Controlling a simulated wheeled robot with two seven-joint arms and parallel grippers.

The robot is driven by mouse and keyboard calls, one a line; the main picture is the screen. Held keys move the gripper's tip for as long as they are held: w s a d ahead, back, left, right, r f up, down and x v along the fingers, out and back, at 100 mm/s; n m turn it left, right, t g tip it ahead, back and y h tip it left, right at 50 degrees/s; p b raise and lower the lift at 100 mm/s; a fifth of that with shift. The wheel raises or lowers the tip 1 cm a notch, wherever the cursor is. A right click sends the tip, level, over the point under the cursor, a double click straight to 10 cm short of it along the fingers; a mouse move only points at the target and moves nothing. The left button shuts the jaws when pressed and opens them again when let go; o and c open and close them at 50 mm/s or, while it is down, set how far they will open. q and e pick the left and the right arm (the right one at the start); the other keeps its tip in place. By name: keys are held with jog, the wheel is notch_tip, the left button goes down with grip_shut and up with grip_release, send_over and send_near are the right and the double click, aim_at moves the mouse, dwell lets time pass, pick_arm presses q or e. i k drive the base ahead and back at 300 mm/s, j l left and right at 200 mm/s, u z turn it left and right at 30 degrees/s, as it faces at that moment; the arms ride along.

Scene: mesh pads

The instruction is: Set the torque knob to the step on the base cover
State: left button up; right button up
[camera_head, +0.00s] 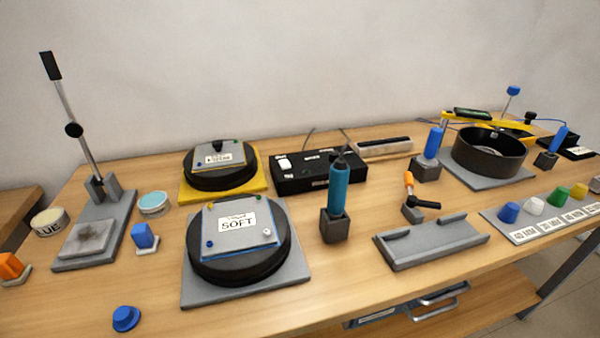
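A round black base (208,268) sits on a grey square plate at front left centre. A grey-blue cover (262,240) with coloured corner dots lies on it, and its white label (238,222) reads "SOFT". A black box (345,180) with a white switch and small white markings stands behind it; it may carry the torque knob, but I cannot make out a knob or its setting. A teal screwdriver (339,190) stands upright in a dark holder (334,227) right of the base. Neither of my grippers is in view.
A second round base (222,184) on a yellow plate (255,187) stands behind. A lever press (105,190) is at left, and a dark round pan (488,153) at right. A grey tray (435,246) and several coloured knobs on a labelled strip (530,233) lie front right.

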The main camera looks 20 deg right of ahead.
aim_at(334, 154)
jog(key=l+z, duration=0.15)
jog(key=z, duration=0.3)
jog(key=l+z, duration=0.2)
jog(key=z, duration=0.2)
jog(key=l+z, duration=0.15)
jog(key=z, duration=0.3)
jog(key=i+l+z, duration=0.1)
jog(key=z, duration=0.3)
